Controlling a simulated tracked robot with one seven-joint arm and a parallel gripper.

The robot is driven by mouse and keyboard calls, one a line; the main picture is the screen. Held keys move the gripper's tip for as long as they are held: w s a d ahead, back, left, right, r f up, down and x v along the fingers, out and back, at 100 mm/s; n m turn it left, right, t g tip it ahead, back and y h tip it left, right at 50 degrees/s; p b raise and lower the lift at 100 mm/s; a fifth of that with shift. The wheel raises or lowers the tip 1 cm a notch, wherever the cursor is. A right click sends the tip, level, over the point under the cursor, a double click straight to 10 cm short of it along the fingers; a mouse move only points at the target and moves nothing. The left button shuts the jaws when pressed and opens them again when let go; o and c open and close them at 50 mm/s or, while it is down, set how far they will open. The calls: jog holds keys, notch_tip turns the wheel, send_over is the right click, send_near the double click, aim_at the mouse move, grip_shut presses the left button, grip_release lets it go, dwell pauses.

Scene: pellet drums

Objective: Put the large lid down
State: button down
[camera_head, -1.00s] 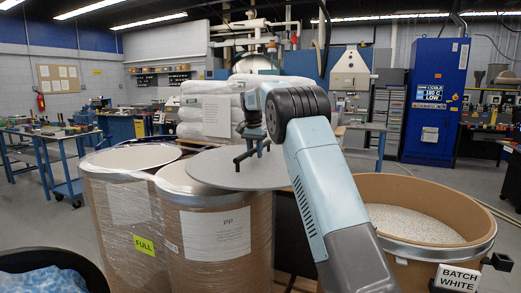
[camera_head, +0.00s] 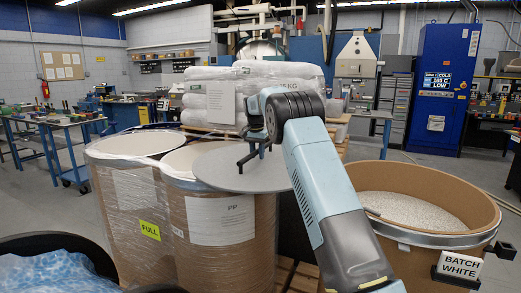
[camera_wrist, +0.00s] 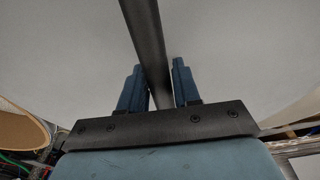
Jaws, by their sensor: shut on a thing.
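The large lid (camera_head: 225,176) is a flat grey disc with a dark bar handle (camera_head: 247,157). My gripper (camera_head: 262,143) is shut on this handle. In the wrist view my gripper's blue fingers (camera_wrist: 160,90) stand on either side of the dark bar (camera_wrist: 147,45), with the pale lid surface (camera_wrist: 60,50) filling the view behind. In the head view the lid overlaps the top of the wrapped PP drum (camera_head: 225,255); whether it touches the drum I cannot tell. My arm hides part of the lid's right edge.
A second wrapped drum with a pale top (camera_head: 135,143) stands at left, bearing a FULL label. An open drum of white pellets (camera_head: 490,210) with a BATCH WHITE sign (camera_head: 460,265) is at right. White sacks (camera_head: 275,75) are stacked behind. A dark-rimmed container (camera_head: 50,240) is at front left.

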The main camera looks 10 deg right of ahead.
jog(key=c, duration=0.8)
grip_release()
notch_tip(320, 180, up, 12)
jog(key=s, duration=0.1)
jog(key=s+d+r+n+t, duration=0.1)
jog(key=s+r, duration=0.4)
jog(key=s, duration=0.2)
jog(key=s+d+r+n, duration=0.1)
jog(key=s+r, duration=0.4)
jog(key=s, duration=0.3)
jog(key=s+r+n+t, duration=0.1)
jog(key=s+r+n, duration=0.1)
jog(key=s, duration=1.4)
jog(key=s+f+n, duration=0.1)
jog(key=s+f, duration=0.4)
jog(key=s, duration=0.4)
jog(key=s+d+f+n+t, duration=0.1)
jog(key=s+f, duration=0.3)
jog(key=s, duration=0.6)
jog(key=s+f+n+t, duration=0.1)
jog(key=s+f, duration=0.4)
jog(key=s, duration=0.5)
jog(key=shift+s+d+f+y, duration=0.15)
jog(key=shift+s+f+y, duration=0.05)
jog(key=shift+f+y, duration=0.2)
